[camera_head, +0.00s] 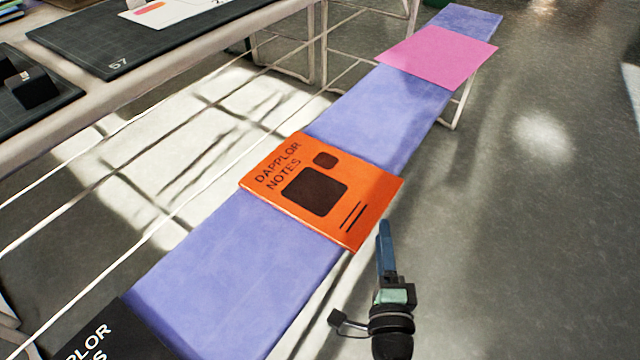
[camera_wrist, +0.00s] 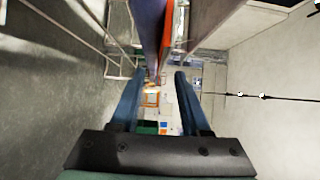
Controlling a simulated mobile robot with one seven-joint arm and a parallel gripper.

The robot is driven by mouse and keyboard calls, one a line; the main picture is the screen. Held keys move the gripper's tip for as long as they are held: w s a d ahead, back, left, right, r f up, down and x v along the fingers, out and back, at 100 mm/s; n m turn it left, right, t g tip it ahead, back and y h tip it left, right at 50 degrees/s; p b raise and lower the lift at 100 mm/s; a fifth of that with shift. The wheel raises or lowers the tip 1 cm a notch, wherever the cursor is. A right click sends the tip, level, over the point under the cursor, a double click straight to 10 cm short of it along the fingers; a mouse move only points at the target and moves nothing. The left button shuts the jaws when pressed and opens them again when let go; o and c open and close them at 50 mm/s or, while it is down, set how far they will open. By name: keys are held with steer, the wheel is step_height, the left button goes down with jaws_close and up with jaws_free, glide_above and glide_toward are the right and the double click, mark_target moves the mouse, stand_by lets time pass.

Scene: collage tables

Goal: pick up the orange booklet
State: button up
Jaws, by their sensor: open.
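The orange booklet (camera_head: 358,200) lies flat across the narrow blue-purple bench (camera_head: 235,270) in the head view. It has dark squares and the words "DAPPLOR NOTES", and its right corner overhangs the bench edge. In the wrist view the booklet shows edge-on as a thin orange strip (camera_wrist: 168,24) beside the bench (camera_wrist: 149,30). My gripper (camera_head: 383,226) is just right of the booklet's near right corner in the head view, apart from it. In the wrist view its two fingers (camera_wrist: 155,82) are spread with nothing between them.
A pink sheet (camera_head: 437,57) lies farther along the bench, and a black booklet (camera_head: 110,335) lies at its near end. A table with dark mats (camera_head: 150,45) stands at the upper left. The floor (camera_head: 530,220) right of the bench is clear.

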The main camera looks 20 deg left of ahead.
mark_target(382, 214)
steer(key=x, duration=0.5)
steer(key=shift+d+r+b, duration=0.1)
steer(key=shift+d+b, duration=0.05)
steer(key=shift+b, duration=0.2)
steer(key=shift+c, duration=0.3)
jaws_close()
stand_by(0.7)
